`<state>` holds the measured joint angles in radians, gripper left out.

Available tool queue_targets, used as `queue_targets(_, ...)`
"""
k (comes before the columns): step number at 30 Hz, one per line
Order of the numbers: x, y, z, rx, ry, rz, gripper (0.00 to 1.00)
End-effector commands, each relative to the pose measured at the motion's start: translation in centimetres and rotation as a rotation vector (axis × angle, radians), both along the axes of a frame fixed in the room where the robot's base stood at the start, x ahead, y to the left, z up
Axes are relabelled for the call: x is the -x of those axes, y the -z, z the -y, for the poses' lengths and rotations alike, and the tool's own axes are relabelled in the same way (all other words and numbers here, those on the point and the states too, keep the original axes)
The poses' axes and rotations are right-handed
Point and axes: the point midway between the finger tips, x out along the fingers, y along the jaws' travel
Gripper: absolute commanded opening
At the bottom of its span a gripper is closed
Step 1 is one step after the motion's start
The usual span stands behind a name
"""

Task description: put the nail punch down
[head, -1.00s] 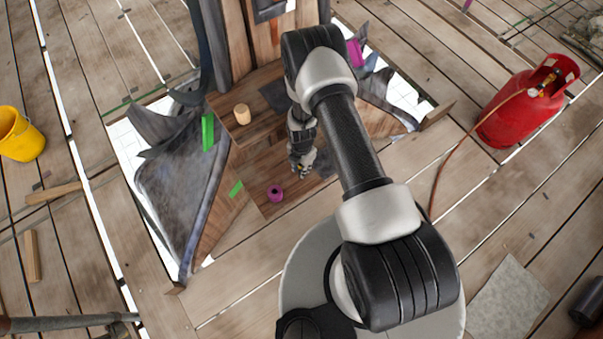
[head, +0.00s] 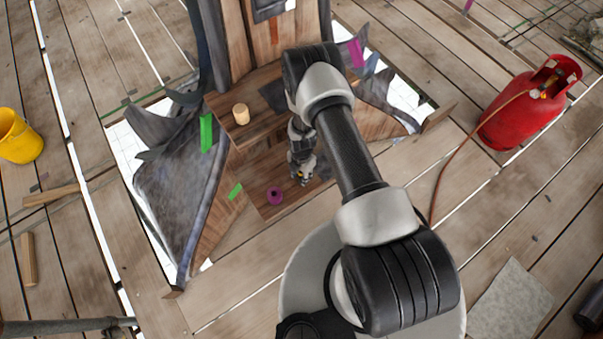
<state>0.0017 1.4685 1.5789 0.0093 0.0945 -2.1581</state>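My gripper (head: 303,180) is small in the head view, low over the wooden boards at the foot of the spire, with the arm coming down from above. Its fingers are too small and dark to tell whether they are open or shut. I cannot make out the nail punch; a small yellowish spot shows at the fingers, but I cannot tell what it is. A purple ring-like roll (head: 275,195) lies on the boards just left of the gripper. A wooden cylinder (head: 241,114) stands on the higher ledge to the upper left.
The wooden spire (head: 265,45) rises behind the gripper, with grey sheet metal (head: 175,190) at the left. Green tape (head: 206,132) marks the left side.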

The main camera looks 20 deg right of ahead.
Motion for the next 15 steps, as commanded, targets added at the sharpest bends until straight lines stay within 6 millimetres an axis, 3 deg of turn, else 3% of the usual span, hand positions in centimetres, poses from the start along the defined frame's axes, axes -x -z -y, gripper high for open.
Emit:
queue_targets(3, 0.0, -0.01, 0.0, 0.0, 0.0, 0.0, 0.41)
queue_targets(15, 0.0, -0.49, 0.0, 0.0, 0.0, 0.0, 0.41)
